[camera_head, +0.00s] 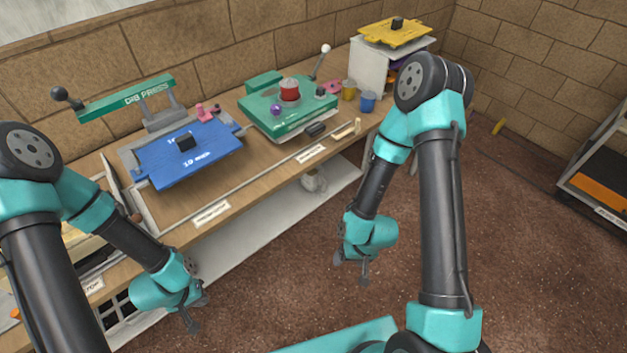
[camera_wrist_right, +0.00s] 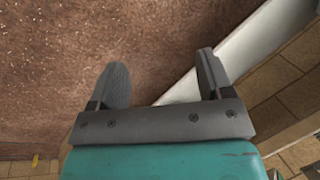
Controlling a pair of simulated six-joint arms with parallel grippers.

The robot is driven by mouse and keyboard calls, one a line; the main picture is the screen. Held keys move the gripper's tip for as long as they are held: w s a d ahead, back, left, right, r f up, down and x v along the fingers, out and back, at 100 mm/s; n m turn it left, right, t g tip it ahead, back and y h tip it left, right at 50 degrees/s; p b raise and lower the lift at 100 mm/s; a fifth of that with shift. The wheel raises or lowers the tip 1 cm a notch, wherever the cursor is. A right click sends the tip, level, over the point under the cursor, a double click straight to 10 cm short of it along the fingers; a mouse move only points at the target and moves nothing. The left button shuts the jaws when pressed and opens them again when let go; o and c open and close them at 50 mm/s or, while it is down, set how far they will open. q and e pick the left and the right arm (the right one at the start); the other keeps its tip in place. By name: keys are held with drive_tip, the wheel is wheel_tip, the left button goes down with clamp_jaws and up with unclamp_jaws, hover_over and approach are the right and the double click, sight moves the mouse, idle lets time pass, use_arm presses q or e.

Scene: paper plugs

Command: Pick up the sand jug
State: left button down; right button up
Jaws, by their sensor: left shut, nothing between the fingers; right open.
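A small pale, rounded object (camera_head: 314,182) sits on the low white shelf under the workbench in the head view. It may be the sand jug, but it is too small and shadowed to be sure. My right gripper (camera_head: 351,270) hangs over the brown floor in front of the bench, apart from that object. In the right wrist view my right gripper (camera_wrist_right: 160,80) has its fingers spread with nothing between them. My left gripper (camera_head: 194,318) is shut and empty, low in front of the bench's left part.
The workbench (camera_head: 262,178) carries a blue plate (camera_head: 205,162), a green press (camera_head: 270,122), a yellow cup (camera_head: 349,89) and a blue cup (camera_head: 367,103). A yellow plate (camera_head: 410,34) tops a white cabinet. A rack with an orange panel (camera_head: 603,192) stands right. The floor between is clear.

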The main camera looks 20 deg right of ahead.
drive_tip(key=shift+o, duration=1)
drive_tip(key=w+d+f+n+t+h, duration=0.1)
drive_tip(key=w+d+f+n+t, duration=0.2)
drive_tip(key=w+f+n+t, duration=0.4)
drive_tip(key=w+d+f+n+t+h, duration=0.1)
drive_tip(key=w+d+f+n+t, duration=0.2)
drive_tip(key=w+f+n+t, duration=0.5)
drive_tip(key=w+n+t, duration=0.2)
drive_tip(key=w+n, duration=0.4)
drive_tip(key=w, duration=0.2)
drive_tip(key=shift+w+d+f, duration=0.2)
drive_tip(key=shift+d+f, duration=0.1)
drive_tip(key=shift+d, duration=0.1)
